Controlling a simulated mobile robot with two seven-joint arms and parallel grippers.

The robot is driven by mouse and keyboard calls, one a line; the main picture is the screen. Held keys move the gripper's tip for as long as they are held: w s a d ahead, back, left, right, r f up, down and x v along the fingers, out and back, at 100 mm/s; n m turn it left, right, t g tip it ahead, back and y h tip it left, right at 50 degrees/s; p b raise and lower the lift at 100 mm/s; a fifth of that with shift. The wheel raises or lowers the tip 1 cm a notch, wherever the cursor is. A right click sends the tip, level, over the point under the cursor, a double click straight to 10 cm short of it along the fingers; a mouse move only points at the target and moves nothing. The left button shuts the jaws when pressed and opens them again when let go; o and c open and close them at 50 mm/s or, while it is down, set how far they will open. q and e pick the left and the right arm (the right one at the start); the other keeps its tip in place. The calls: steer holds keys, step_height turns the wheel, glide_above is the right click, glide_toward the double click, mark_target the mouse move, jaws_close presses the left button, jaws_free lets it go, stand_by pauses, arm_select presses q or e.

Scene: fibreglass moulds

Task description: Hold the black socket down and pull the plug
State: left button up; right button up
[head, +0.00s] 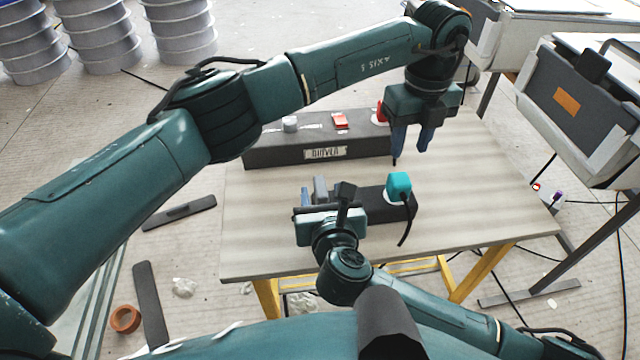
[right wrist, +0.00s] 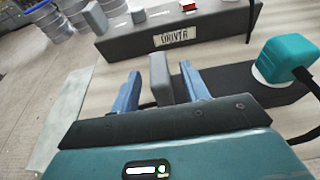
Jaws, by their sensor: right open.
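The black socket (head: 372,196) is a long dark block on the table. A teal plug (head: 398,184) stands on its right part, in a white round seat, with a black cable hanging toward the near side; the plug also shows in the right wrist view (right wrist: 288,58). My right gripper (head: 322,193) is at the socket's left end. In the right wrist view its blue fingers (right wrist: 160,76) stand apart on either side of an upright grey block (right wrist: 160,79). My left gripper (head: 411,150) is above the table, beyond the plug, with its fingers apart and nothing visible between them.
A long dark box (head: 280,152) with a label lies along the table's back; a red switch (head: 340,121) and a grey knob (head: 290,124) are on top. A red part (head: 381,112) is beside my left gripper. The table's (head: 480,190) right side is clear.

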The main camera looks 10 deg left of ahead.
mark_target(401, 178)
steer(key=shift+x, duration=2.05)
jaws_close()
arm_select(q)
steer(key=shift+o, duration=0.4)
steer(key=o, duration=0.5)
step_height(401, 178, down, 2)
steer(key=shift+f+m, duration=0.1)
steer(key=shift+m, duration=0.7)
steer(key=shift+f, duration=4.45)
